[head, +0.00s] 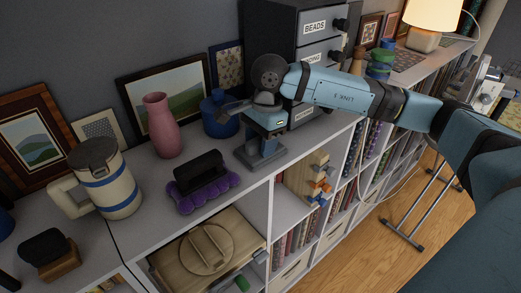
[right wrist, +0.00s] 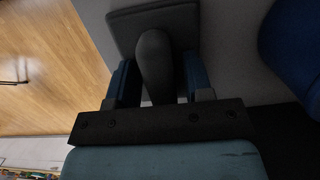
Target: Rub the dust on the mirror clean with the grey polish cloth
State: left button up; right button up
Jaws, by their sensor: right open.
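A grey square pad with a rounded upright grip (head: 262,158), which looks like the grey polish cloth, sits on the shelf top below the drawer unit. In the right wrist view the pad (right wrist: 125,25) lies flat, with its grip between my fingers. My right gripper (head: 266,143) reaches down over it, and its blue fingers (right wrist: 156,80) stand open on both sides of the grip, with gaps visible. I cannot make out a mirror or dust in either view. My left gripper is not in view.
A blue pot (head: 219,117) stands close left of my gripper, and a pink vase (head: 162,126) further left. A purple brush with a black handle (head: 205,186) lies nearer the front edge. A dark drawer unit (head: 283,15) stands behind. Bare shelf top shows right of the pad.

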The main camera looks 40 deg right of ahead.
aim_at(260, 137)
grip_shut()
jog(key=shift+r+p, duration=0.55)
jog(key=shift+r, duration=1.15)
